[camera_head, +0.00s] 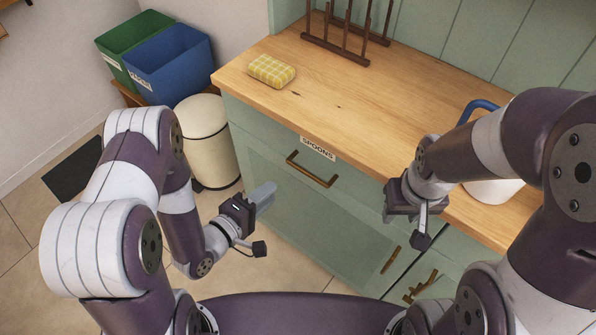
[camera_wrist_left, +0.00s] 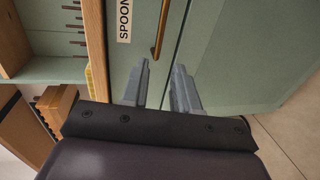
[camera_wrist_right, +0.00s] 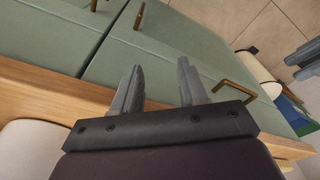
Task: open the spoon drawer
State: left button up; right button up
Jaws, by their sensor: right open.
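The spoon drawer (camera_head: 270,145) is the shut green front with a "SPOONS" label (camera_head: 318,148) under the wooden counter's front edge. Its brass bar handle (camera_head: 312,170) is untouched. My left gripper (camera_head: 264,196) is open and empty, to the left of the handle and apart from it. In the left wrist view the handle (camera_wrist_left: 160,30) shows beyond the fingertips, with the label (camera_wrist_left: 125,20) left of it. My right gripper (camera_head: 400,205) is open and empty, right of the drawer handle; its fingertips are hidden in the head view. The handle (camera_wrist_right: 236,92) also shows in the right wrist view.
The counter (camera_head: 355,115) holds a yellow checked sponge (camera_head: 272,70) and a wooden rack (camera_head: 345,35). A cupboard door handle (camera_head: 391,260) is below, right of the drawer. A cream bin (camera_head: 206,130) and blue box (camera_head: 168,65) stand left. Floor before the drawer is clear.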

aim_at(298, 166)
pick_arm(q)
jog(key=b+x, duration=0.1)
jog(key=x, duration=1.1)
jog(key=shift+w+d, duration=0.15)
jog(key=shift+w, duration=0.1)
grip_shut()
